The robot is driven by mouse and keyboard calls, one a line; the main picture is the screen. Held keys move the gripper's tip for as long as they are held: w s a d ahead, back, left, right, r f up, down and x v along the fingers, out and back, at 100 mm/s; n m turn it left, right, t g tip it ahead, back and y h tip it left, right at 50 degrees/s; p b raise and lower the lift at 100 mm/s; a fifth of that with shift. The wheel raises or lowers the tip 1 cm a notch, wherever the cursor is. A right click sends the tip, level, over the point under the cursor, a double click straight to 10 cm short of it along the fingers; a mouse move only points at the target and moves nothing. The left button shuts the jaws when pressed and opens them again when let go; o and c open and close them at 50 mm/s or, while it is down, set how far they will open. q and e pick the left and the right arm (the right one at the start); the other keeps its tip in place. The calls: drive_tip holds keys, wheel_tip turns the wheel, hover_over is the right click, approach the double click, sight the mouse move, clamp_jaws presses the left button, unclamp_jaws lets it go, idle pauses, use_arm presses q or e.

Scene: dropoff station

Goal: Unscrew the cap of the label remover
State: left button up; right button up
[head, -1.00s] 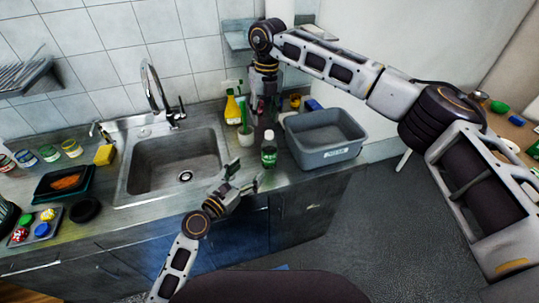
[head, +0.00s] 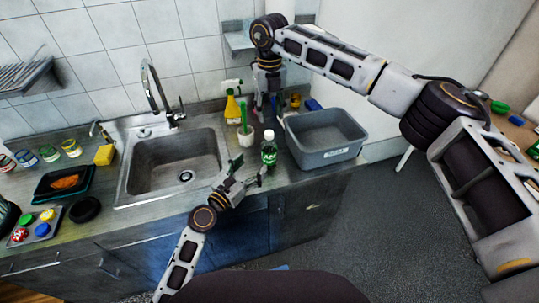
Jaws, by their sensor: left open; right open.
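The label remover (head: 269,153) is a small dark green bottle with a pale cap (head: 268,135). It stands upright on the counter, between the sink and the grey bin. My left gripper (head: 251,169) is open and empty, just left of and in front of the bottle, with its fingers pointing toward it. Whether a finger touches the bottle, I cannot tell. My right gripper (head: 268,111) points down behind the bottle, near the wall side of the counter. It is open and apart from the cap.
The grey bin (head: 322,153) stands close right of the bottle. A white cup with a green brush (head: 246,136) and a yellow spray bottle (head: 232,108) stand behind left. The sink (head: 175,162) lies left. The counter's front edge is near my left gripper.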

sight(265, 151)
use_arm(q)
drive_tip(key=shift+x, duration=5.8)
drive_tip(key=shift+r, duration=0.1)
